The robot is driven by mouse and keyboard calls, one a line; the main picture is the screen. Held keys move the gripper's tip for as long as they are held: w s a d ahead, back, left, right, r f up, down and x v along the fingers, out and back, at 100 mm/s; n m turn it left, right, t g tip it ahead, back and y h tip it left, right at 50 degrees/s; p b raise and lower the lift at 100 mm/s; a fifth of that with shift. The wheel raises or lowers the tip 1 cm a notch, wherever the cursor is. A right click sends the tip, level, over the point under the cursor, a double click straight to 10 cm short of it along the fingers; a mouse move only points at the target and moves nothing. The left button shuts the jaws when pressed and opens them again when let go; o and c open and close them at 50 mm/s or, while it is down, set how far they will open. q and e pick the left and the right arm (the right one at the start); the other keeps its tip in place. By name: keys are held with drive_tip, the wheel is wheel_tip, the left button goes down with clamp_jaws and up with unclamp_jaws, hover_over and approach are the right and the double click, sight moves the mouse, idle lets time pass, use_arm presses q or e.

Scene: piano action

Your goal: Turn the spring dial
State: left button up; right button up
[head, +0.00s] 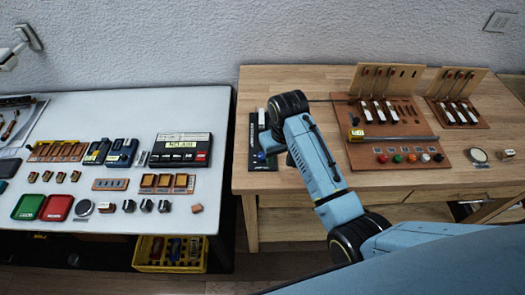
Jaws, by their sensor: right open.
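My right arm comes in from the lower right and bends down over the left end of the wooden table. The arm hides part of the panel. I cannot tell for sure which thing is the spring dial. A round, pale-faced disc with a dark rim (478,155) lies at the table's right front. My left gripper is not in view.
Wooden piano-action boards (362,154) with upright backs and coloured knobs stand right of my arm. A white table (215,105) at left holds many small devices and blocks. A gap separates the tables. A yellow crate (150,266) sits below.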

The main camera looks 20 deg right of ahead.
wheel_tip(320, 180, up, 7)
drive_tip(key=g, duration=0.1)
hover_over(262, 157)
drive_tip(key=f, duration=0.4)
drive_tip(key=f+b, duration=0.1)
drive_tip(key=f, duration=0.8)
drive_tip(key=shift+w+d+f+b, duration=0.1)
drive_tip(key=shift+w+d+b, duration=0.1)
drive_tip(key=shift+w+b, duration=0.15)
drive_tip(key=c, duration=1)
drive_tip(key=shift+r+m+p, duration=0.2)
drive_tip(key=shift+m+p, duration=0.5)
drive_tip(key=shift+f+m, duration=0.1)
drive_tip(key=shift+m, duration=0.3)
